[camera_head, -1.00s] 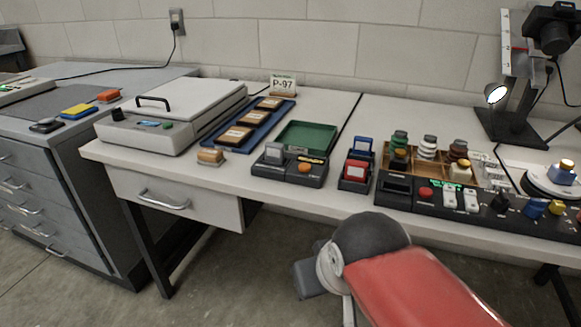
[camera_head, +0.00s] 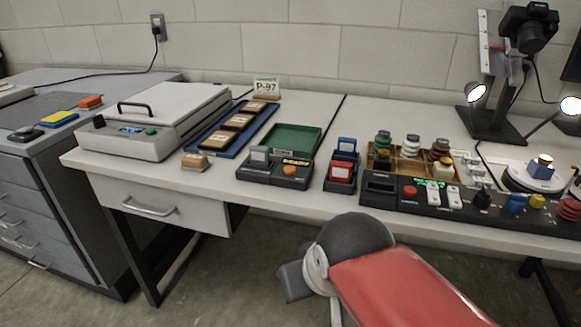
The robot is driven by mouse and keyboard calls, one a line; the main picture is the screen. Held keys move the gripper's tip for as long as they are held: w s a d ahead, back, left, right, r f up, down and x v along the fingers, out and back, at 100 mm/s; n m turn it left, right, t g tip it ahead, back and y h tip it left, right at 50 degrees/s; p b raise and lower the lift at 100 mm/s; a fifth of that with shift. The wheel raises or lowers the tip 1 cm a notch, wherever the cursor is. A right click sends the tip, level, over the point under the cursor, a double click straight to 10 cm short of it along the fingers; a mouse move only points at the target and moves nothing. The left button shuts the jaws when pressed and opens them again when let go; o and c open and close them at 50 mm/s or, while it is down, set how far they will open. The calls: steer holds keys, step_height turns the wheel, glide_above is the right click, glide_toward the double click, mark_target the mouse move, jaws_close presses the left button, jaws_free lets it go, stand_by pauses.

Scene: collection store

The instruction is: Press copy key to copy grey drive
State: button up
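The copy unit (camera_head: 262,178) is a dark box near the front edge of the white bench. A grey drive (camera_head: 259,154) stands upright in its left part. An orange round key (camera_head: 289,170), apparently the copy key, is on its top to the right. A small display (camera_head: 296,161) behind the key shows yellowish lettering, too small to read surely. Nothing touches the key. My red arm with its dark rounded joint is in front of the bench, lower in the picture. My gripper's fingers do not show.
A dark rack with a blue drive (camera_head: 346,145) and a red drive (camera_head: 342,170) stands right of the unit. A green tray (camera_head: 292,138) lies behind. A control panel (camera_head: 410,204) is at right, a flatbed machine (camera_head: 135,140) at left. A wooden block (camera_head: 195,161) sits between.

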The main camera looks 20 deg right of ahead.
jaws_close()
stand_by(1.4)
